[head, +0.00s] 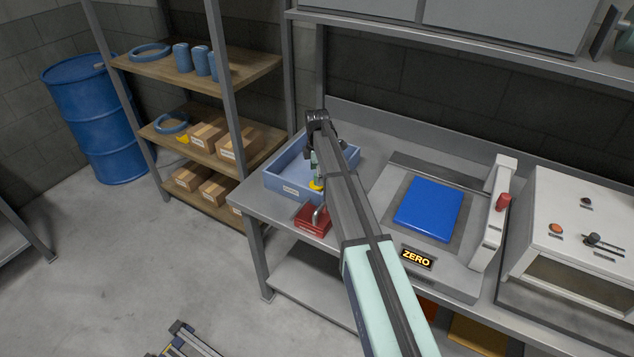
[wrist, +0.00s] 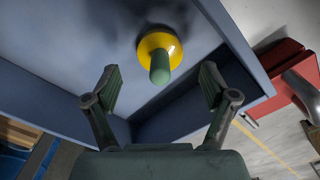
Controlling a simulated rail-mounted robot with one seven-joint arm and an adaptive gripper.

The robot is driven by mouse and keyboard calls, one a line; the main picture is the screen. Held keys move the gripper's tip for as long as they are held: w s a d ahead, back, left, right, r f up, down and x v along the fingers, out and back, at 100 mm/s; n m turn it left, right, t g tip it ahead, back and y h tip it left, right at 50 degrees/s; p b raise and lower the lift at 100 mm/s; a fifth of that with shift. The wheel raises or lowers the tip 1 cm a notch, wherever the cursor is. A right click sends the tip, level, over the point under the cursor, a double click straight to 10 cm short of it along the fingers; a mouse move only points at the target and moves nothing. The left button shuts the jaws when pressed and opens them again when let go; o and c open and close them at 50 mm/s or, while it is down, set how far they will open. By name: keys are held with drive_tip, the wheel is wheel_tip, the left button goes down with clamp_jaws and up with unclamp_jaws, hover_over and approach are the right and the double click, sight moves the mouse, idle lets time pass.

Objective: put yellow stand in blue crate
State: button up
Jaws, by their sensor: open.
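The yellow stand (wrist: 173,43) has a round yellow base and a green post that points up toward the wrist camera. It is within the blue crate (head: 284,187), and a bit of its yellow base (head: 317,185) shows in the head view. I cannot tell if its base rests flat on the crate floor. The crate's wall (wrist: 236,48) also shows in the wrist view. My gripper (wrist: 157,80) is open above the crate, its fingers apart and clear of the stand. In the head view my arm partly hides the gripper and the crate.
A red block with a grey metal loop (head: 311,220) sits on the bench just in front of the crate. A blue-topped scale (head: 429,209) is to the right, with a white control box (head: 585,225) beyond. A shelf rack with boxes (head: 208,137) stands left.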

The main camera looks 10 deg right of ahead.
wheel_tip(320, 180, up, 9)
drive_tip(key=shift+f+b, duration=0.2)
drive_tip(key=shift+b, duration=0.9)
